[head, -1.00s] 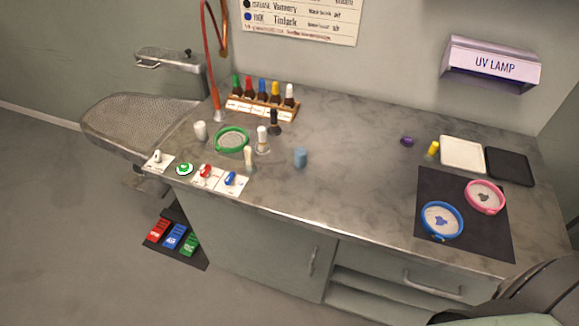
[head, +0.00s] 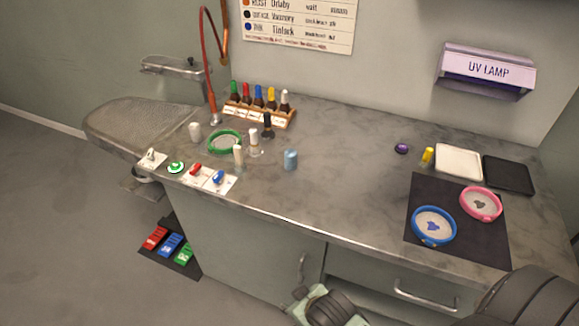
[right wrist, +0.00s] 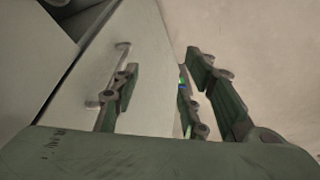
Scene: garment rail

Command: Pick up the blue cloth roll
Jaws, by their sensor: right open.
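The blue cloth roll (head: 290,160) looks like a small light-blue cylinder standing upright on the grey marbled counter (head: 340,195), right of a clear-based bottle with a white cap. My right gripper (head: 309,294) is at the bottom edge of the head view, in front of the cabinet and well away from the roll; part of it is cut off. In the right wrist view my right gripper (right wrist: 165,85) has its fingers spread with nothing held between them. The roll cannot be made out in that view. My left gripper is not in view.
Left of the roll stand a dark bottle (head: 268,128), a cream bottle (head: 239,155) and a green-rimmed dish (head: 225,142). A dark mat (head: 460,245) with blue and pink rings lies right. The counter between roll and mat is clear. Cabinet handles (head: 302,266) project from the front.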

